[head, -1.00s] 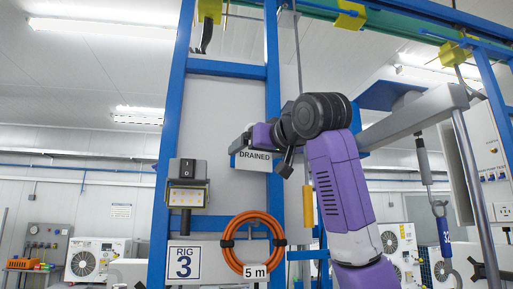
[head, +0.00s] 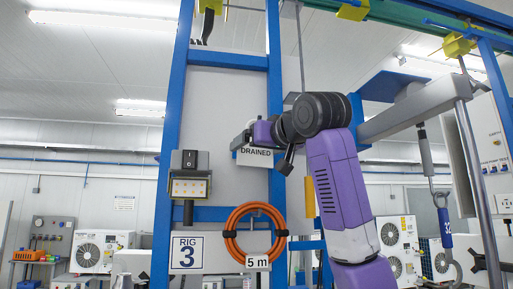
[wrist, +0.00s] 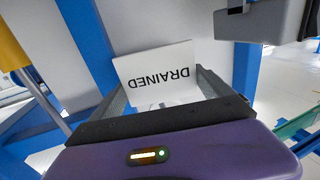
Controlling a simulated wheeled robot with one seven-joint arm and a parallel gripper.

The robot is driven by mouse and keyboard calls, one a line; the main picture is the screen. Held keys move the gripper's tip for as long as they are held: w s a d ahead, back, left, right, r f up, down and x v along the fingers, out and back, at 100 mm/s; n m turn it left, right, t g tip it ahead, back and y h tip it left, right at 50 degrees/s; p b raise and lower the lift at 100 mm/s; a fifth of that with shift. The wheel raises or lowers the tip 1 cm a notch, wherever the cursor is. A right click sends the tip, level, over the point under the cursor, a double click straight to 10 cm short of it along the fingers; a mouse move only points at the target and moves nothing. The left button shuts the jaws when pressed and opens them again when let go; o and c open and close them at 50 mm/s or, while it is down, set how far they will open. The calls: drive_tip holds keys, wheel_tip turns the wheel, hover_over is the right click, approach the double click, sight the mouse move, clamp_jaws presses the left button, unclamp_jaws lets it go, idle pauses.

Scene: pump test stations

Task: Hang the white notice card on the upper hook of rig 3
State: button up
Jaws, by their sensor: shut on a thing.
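The white notice card (head: 257,157) reads "DRAINED" and is upright in the head view, in front of rig 3's panel beside the right blue post. It also shows in the wrist view (wrist: 155,62), with its lettering upside down. My gripper (head: 243,143) is shut on the card; both fingers show beside it in the wrist view (wrist: 165,88). Rig 3 (head: 176,110) is a blue frame with a pale panel, marked by a "RIG 3" sign (head: 185,252). I cannot make out the upper hook; my gripper and the card cover part of the panel.
A yellow-handled hanging piece (head: 310,197) is close right of the rig's right post. A grey beam (head: 412,113) extends at right.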

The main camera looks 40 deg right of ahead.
drive_tip(key=shift+w+d+f, duration=0.1)
drive_tip(key=shift+w+f, duration=0.05)
drive_tip(key=shift+f, duration=0.15)
drive_tip(key=o, duration=1.1)
drive_tip(key=shift+f, duration=0.1)
drive_tip(key=shift+s+b, duration=0.3)
drive_tip(key=shift+s, duration=0.05)
drive_tip(key=shift+a+r+b+v, duration=0.15)
drive_tip(key=shift+b+v, duration=0.55)
drive_tip(key=shift+v, duration=1.2)
drive_tip(key=shift+a+r+b+v, duration=0.15)
drive_tip(key=shift+b+v, duration=0.55)
drive_tip(key=shift+v, duration=1.2)
drive_tip(key=shift+w+d, duration=0.1)
